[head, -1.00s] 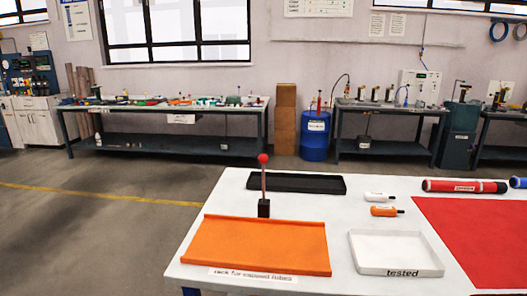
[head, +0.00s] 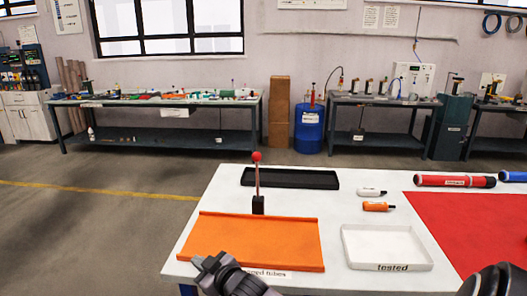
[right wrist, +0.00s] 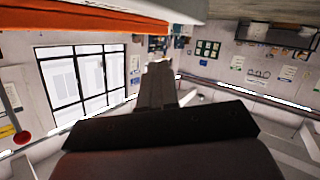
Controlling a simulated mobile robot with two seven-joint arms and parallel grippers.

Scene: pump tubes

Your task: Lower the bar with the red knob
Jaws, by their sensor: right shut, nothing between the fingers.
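The red knob (head: 257,156) sits on top of a thin bar (head: 257,178) that stands upright from a small black block (head: 258,205) behind the orange tray (head: 262,243). My right gripper (head: 201,262) is at the tray's front left corner, shut and empty, apart from the knob and bar and nearer to me. It partly covers the tray's label. In the right wrist view my shut fingers (right wrist: 157,84) point away from the camera, the orange tray (right wrist: 75,20) runs along the top, and the red knob (right wrist: 22,137) is at the lower left. My left gripper is out of view.
On the white table (head: 335,205) are a black tray (head: 245,184), a white "tested" tray (head: 390,266), white and orange small bottles, red and blue tubes and a red mat (head: 470,225). Open floor (head: 90,235) lies to the left.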

